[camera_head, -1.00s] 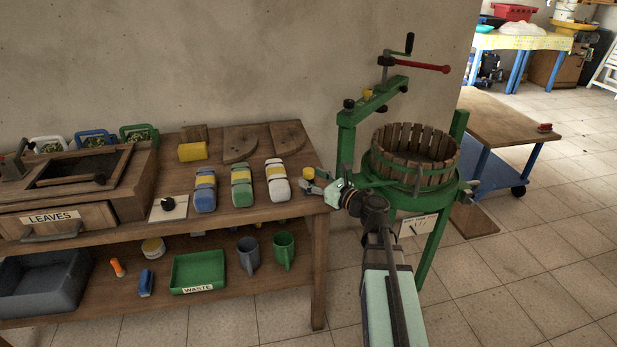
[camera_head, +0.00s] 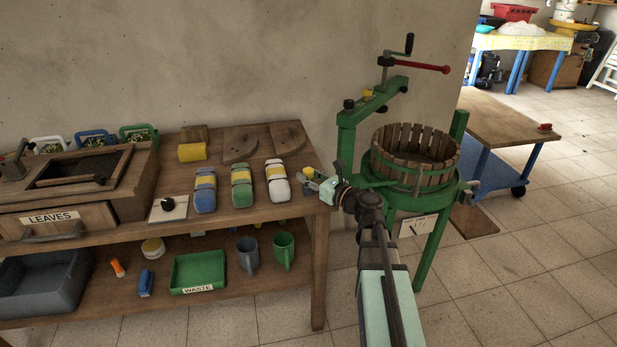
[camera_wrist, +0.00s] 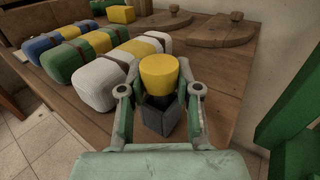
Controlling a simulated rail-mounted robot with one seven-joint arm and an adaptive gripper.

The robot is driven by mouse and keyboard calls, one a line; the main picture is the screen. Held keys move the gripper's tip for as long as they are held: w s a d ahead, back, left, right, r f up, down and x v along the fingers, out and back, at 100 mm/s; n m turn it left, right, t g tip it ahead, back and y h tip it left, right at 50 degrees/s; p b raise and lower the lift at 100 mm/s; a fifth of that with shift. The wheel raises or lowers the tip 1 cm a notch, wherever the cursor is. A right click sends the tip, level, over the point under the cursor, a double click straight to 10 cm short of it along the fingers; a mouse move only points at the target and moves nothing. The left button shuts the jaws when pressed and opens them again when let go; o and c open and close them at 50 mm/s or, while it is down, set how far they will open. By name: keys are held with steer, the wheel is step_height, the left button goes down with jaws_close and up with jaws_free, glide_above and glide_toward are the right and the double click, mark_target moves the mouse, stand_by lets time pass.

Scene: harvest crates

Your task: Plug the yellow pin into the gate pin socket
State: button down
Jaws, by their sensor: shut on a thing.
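The yellow pin (camera_wrist: 160,70), with a round, wide head, is between the fingers of my gripper (camera_wrist: 160,86) in the wrist view. My gripper is shut on it. A dark grey square block (camera_wrist: 157,119), which looks like the gate pin socket, stands on the wooden table directly beneath the pin. The pin and fingers hide much of its top, so I cannot tell how far the pin sits in it. In the head view the yellow pin (camera_head: 308,171) shows at the table's right end, beside my gripper (camera_head: 312,181).
White (camera_head: 277,181), green (camera_head: 241,186) and blue (camera_head: 205,190) yellow-banded containers stand left of my gripper. A green press with a slatted wooden basket (camera_head: 413,158) stands close on the right. Wooden boards (camera_head: 241,144) lie behind. A yellow block (camera_head: 193,152) is farther left.

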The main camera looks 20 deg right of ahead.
step_height(320, 180, up, 20)
steer(key=p, duration=0.2)
steer(key=shift+p, duration=0.4)
steer(key=shift+r, duration=0.1)
step_height(320, 180, up, 5)
steer(key=p, duration=0.6)
glide_above(308, 170)
steer(key=shift+r, duration=0.1)
stand_by(0.9)
